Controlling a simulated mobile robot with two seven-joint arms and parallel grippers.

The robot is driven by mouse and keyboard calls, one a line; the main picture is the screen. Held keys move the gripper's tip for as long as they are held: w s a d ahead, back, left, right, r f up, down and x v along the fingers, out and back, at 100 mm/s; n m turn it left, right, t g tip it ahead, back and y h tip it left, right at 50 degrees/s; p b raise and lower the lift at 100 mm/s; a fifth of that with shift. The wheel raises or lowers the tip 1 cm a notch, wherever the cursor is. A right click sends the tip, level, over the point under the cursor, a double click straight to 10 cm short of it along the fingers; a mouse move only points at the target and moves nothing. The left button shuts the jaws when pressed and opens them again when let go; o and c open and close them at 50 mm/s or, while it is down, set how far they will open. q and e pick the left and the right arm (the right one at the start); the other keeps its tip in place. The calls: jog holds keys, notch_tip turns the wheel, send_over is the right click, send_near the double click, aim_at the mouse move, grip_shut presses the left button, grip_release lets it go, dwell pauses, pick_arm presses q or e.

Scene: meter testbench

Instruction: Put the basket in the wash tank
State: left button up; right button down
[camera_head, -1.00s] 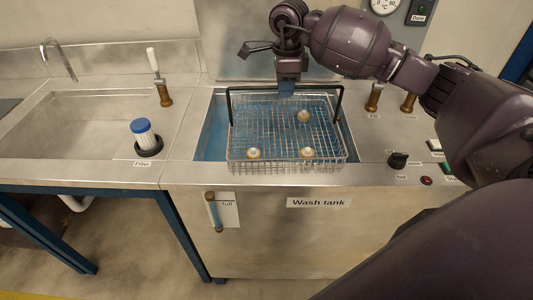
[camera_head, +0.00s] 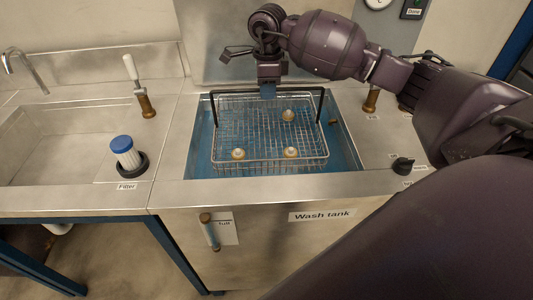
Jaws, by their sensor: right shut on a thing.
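The wire basket (camera_head: 262,135) hangs upright with its black handle raised. It holds three round pale-and-brass parts (camera_head: 289,153). My right gripper (camera_head: 268,92) is shut on the middle of the handle's top bar. In the picture the basket lies within the outline of the wash tank opening, with blue liquid (camera_head: 340,150) showing around and through it. Whether its bottom touches the liquid or is still above it cannot be told. The wash tank (camera_head: 265,245) carries its name label on the front. My left gripper is not in view.
A sink (camera_head: 60,140) with a tap stands at the left. A blue-capped filter (camera_head: 122,152) and a lever with a brass base (camera_head: 145,104) stand between sink and tank. A black knob (camera_head: 403,165) is at the tank's right. My right arm covers the right side.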

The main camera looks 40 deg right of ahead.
aim_at(267, 137)
notch_tip(267, 137, down, 13)
jog(key=shift+w+f+b, duration=0.1)
jog(key=shift+b, duration=0.35)
jog(key=shift+f, duration=0.55)
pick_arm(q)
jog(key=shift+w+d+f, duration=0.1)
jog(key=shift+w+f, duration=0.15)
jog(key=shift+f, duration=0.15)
pick_arm(e)
jog(key=shift+f, duration=1.95)
pick_arm(q)
jog(key=shift+b, duration=0.3)
pick_arm(e)
jog(key=c, duration=1.2)
grip_release()
jog(key=shift+f, duration=0.1)
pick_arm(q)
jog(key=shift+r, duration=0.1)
